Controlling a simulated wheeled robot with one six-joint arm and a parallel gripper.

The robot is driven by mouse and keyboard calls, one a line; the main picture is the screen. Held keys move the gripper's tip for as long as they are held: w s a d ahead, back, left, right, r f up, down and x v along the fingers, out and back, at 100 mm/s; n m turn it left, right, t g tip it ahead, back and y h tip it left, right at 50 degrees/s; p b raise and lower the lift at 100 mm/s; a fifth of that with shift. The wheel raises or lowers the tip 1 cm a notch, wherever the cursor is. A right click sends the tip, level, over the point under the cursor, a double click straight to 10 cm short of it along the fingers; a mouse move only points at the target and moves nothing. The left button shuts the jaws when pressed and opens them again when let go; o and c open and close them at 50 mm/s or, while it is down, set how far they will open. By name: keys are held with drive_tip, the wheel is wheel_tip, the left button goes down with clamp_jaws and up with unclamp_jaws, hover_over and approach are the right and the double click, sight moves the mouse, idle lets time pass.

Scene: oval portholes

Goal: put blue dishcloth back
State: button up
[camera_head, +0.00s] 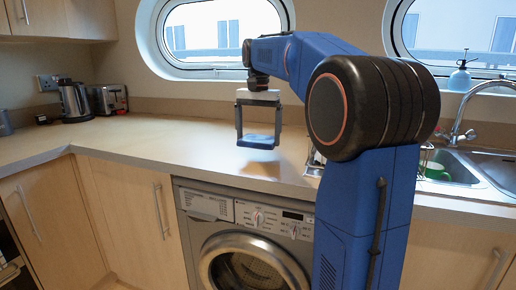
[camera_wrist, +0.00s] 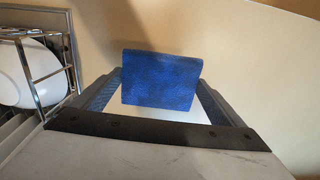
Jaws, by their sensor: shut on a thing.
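The blue dishcloth (camera_head: 257,141) is a small flat blue piece, held between the fingertips of my gripper (camera_head: 258,138). It hangs a little above the wooden worktop, over the washing machine, with its shadow on the surface below. In the wrist view the dishcloth (camera_wrist: 161,79) shows as a blue rectangle between the two fingers of my gripper (camera_wrist: 160,90). The gripper is shut on it, and the cloth looks clear of the counter.
The worktop (camera_head: 165,140) is clear to the left. A kettle (camera_head: 74,101) and toaster (camera_head: 110,99) stand at the far left. A wire rack (camera_wrist: 45,70) with a white dish (camera_wrist: 22,75) is close beside the gripper. The sink (camera_head: 450,166), tap (camera_head: 458,125) and spray bottle (camera_head: 460,76) are at the right.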

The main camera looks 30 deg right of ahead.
sight(258, 139)
drive_tip(key=shift+f, duration=2.15)
drive_tip(key=shift+f, duration=0.1)
drive_tip(key=o, duration=0.6)
drive_tip(key=shift+o, duration=0.2)
wheel_tip(258, 139, up, 12)
drive_tip(key=shift+r, duration=0.15)
